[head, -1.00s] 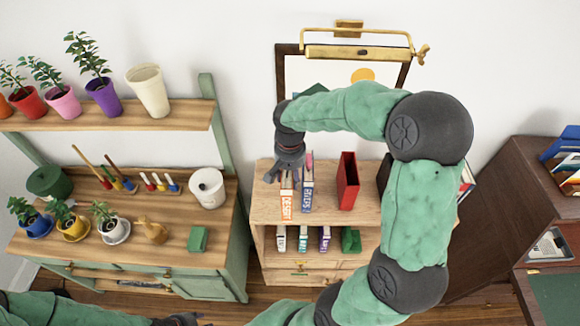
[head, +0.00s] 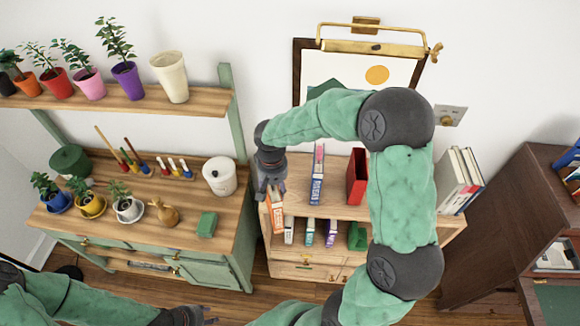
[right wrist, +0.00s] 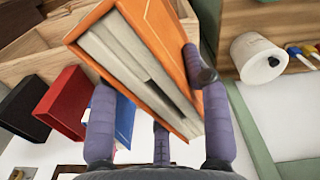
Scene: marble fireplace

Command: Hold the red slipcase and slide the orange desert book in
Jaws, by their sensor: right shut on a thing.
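The red slipcase (head: 357,177) stands upright on the top of the small wooden bookcase, right of a blue book. In the right wrist view the slipcase (right wrist: 66,100) is at the left, apart from my gripper. My right gripper (head: 271,188) is shut on the orange desert book (head: 276,217), which hangs tilted at the bookcase's left edge. In the right wrist view the book (right wrist: 165,45) sits between the fingers, its pale page block showing. My left gripper (head: 192,316) is low at the bottom edge, far from both; its fingers are too small to judge.
A blue book (head: 317,178) stands on the bookcase top (head: 333,205). Several books (head: 309,232) and a green object (head: 357,237) are on the shelf below. Pale books (head: 458,180) stand at the right end. A plant bench (head: 140,215) is at the left.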

